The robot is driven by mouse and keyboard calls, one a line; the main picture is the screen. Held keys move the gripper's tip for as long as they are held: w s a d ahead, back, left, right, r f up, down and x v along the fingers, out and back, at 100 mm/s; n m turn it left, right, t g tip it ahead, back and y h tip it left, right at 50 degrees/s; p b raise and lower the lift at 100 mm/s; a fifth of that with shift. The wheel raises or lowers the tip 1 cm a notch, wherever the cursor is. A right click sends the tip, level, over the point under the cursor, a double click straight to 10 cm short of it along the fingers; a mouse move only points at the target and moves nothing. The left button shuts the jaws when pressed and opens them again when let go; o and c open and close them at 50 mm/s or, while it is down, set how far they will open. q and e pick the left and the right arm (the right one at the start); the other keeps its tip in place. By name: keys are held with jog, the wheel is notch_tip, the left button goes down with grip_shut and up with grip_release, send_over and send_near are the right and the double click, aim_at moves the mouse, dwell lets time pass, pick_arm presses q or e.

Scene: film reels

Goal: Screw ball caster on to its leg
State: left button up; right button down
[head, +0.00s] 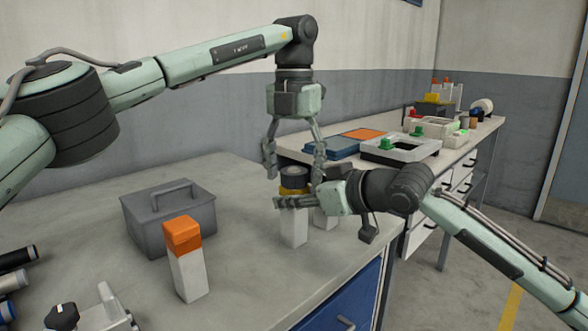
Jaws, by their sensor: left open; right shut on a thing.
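A white leg (294,228) stands upright near the table's right edge, with a yellow-orange collar at its top. A dark round piece, seemingly the ball caster (293,178), sits on top of it; whether it is threaded on, I cannot tell. My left gripper (294,171) points down with open fingers on either side of the dark piece. My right gripper (290,203) reaches in level from the right, shut on the upper part of the leg and hiding some of it. Another white leg with an orange top (184,258) stands at the front left.
A grey toolbox (168,218) stands left of the held leg. Another white block (326,218) is partly hidden behind my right gripper. Dark cylinders (15,260) and a metal device (95,312) lie front left. A side bench (462,145) holds trays and parts.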

pick_arm(q)
jog(key=shift+r, duration=0.1)
notch_tip(320, 180, up, 7)
jog(key=shift+r, duration=0.2)
pick_arm(e)
jog(key=c, duration=1)
grip_release()
jog(key=v, duration=1.2)
